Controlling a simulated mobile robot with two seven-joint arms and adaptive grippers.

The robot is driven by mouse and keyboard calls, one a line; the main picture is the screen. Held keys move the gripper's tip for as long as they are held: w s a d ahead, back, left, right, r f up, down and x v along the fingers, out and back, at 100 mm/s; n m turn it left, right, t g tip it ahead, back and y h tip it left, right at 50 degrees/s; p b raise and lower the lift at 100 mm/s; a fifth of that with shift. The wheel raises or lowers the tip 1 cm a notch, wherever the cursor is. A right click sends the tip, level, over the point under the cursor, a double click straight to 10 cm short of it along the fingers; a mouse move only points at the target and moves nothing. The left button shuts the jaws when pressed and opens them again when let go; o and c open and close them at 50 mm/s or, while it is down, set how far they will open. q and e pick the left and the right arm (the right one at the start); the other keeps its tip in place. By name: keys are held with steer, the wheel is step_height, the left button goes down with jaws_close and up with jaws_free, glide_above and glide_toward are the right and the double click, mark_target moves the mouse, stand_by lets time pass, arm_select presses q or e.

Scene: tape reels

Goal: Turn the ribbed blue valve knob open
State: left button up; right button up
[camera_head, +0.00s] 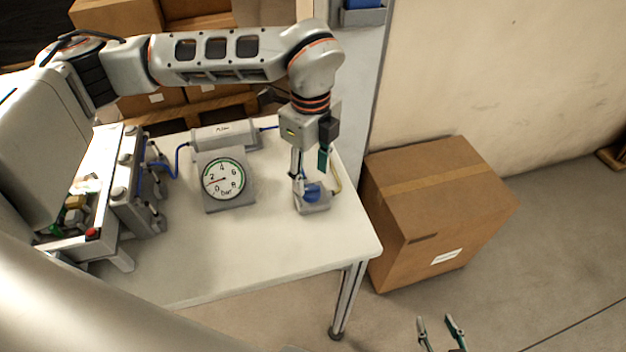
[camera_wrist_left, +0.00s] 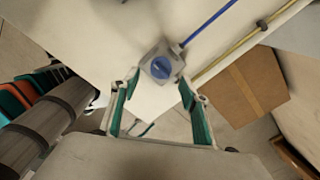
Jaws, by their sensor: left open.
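The blue valve knob (camera_head: 313,191) sits on a grey valve block (camera_head: 314,208) near the right edge of the white table (camera_head: 280,260). My left gripper (camera_head: 310,172) points down just above the knob, with its fingers apart; one finger partly covers the knob. In the left wrist view, the round blue knob (camera_wrist_left: 161,67) on its square grey block lies just past the open fingertips (camera_wrist_left: 158,80), between their lines. Whether a finger touches the knob cannot be told. My right gripper (camera_head: 436,320) is at the bottom edge, away from the table, with its fingers apart and empty.
A pressure gauge (camera_head: 223,181) stands left of the valve, its needle near the low end. A grey box (camera_head: 224,134) with blue hose is behind it. A fixture (camera_head: 140,190) fills the table's left side. A large carton (camera_head: 435,210) stands right of the table.

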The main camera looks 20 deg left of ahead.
mark_target(312, 188)
arm_select(q)
steer(key=shift+w+f, duration=0.1)
steer(key=shift+f, duration=2.3)
steer(key=c, duration=1.1)
